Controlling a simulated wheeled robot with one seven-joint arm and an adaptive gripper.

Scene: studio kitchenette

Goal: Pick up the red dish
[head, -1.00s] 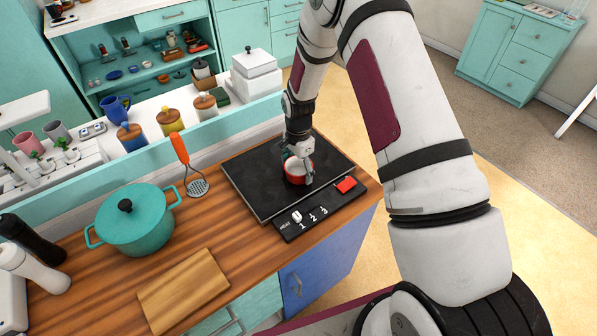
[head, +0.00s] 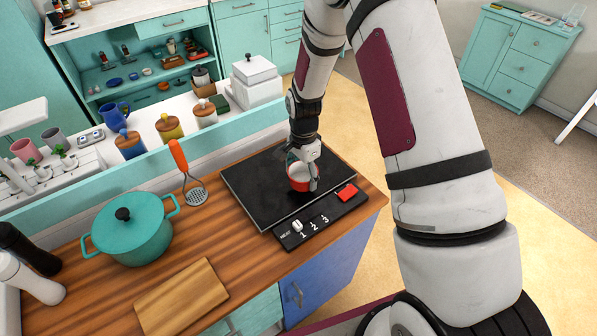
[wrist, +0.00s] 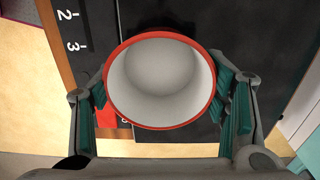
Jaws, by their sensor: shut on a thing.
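The red dish (head: 302,183) is a small round bowl, red outside and white inside. My gripper (head: 304,172) is shut on it, above the black hot plate (head: 258,200) in the head view. In the wrist view the dish (wrist: 160,85) sits between the two teal-padded fingers of my gripper (wrist: 162,100), which press on its outer sides. The dish looks empty and roughly upright. A dark patch shows on the plate below it, so it appears raised a little off the surface. Part of its side is hidden by a finger.
The control strip (head: 322,216) with numbers and a red block (head: 347,193) borders the hot plate. A teal pot (head: 130,240), a cutting board (head: 182,298) and an orange-handled masher (head: 185,172) are to the left. Jars (head: 168,127) line the ledge behind.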

